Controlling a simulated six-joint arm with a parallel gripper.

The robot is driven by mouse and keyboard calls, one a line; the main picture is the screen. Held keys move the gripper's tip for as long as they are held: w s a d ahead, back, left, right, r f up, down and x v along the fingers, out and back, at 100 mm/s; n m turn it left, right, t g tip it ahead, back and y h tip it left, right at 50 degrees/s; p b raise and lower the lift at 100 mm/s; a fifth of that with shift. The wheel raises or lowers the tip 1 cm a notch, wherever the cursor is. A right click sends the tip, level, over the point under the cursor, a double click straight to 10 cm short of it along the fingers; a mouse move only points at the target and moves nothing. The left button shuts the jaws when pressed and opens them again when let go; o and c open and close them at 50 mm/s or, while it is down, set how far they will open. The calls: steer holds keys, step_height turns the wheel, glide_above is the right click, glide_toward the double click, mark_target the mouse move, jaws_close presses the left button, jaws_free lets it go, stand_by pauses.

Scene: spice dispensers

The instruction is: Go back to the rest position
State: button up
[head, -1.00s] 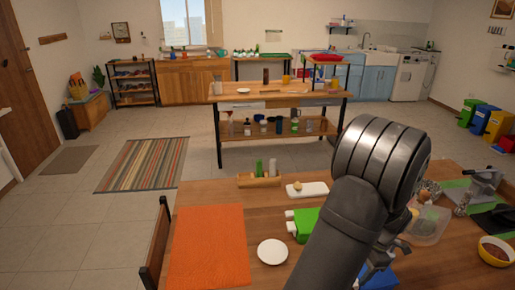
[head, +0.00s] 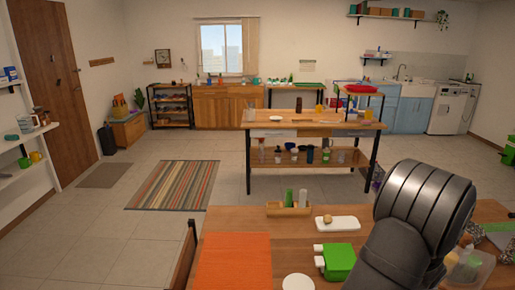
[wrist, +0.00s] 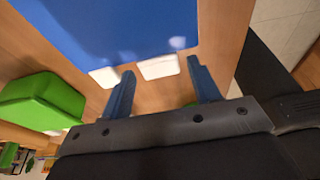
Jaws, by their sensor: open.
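My gripper (wrist: 162,85) is open in the wrist view, with its two dark blue fingers spread apart. Nothing is held between them. A blue dispenser (wrist: 110,25) with two white spouts lies beyond the fingertips, over the wooden table. The spouts appear near the fingertips; I cannot tell the exact gap. A green dispenser (wrist: 45,100) is left of the fingers, and in the head view it also stands on the table (head: 340,262). In the head view my arm rises at the lower right and hides most of my gripper and the blue dispenser.
On the near table are an orange mat (head: 233,262), a white plate (head: 298,283), a white board (head: 337,224) with a small round item, a wooden holder (head: 288,210) with bottles, and a clear container (head: 470,270) right of my arm. A second table (head: 310,122) stands behind.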

steer(key=v, duration=0.7)
steer(key=shift+a, duration=0.25)
steer(key=x, duration=0.8)
steer(key=shift+d+f, duration=0.2)
steer(key=shift+f, duration=0.15)
steer(key=shift+a+f, duration=0.1)
steer(key=shift+f, duration=0.15)
steer(key=shift+a+h, duration=0.2)
steer(key=shift+h, duration=0.2)
steer(key=h, duration=0.2)
steer(key=shift+a+f+h, duration=0.2)
steer(key=shift+a+h, duration=0.1)
steer(key=shift+a, duration=0.1)
steer(key=shift+a+f+h, duration=0.2)
steer(key=shift+a+h, duration=0.05)
steer(key=shift+h, duration=0.65)
steer(key=shift+a+f+h, duration=0.25)
steer(key=shift+f+h, duration=0.05)
steer(key=shift+h, duration=0.6)
steer(key=shift+v, duration=2.4)
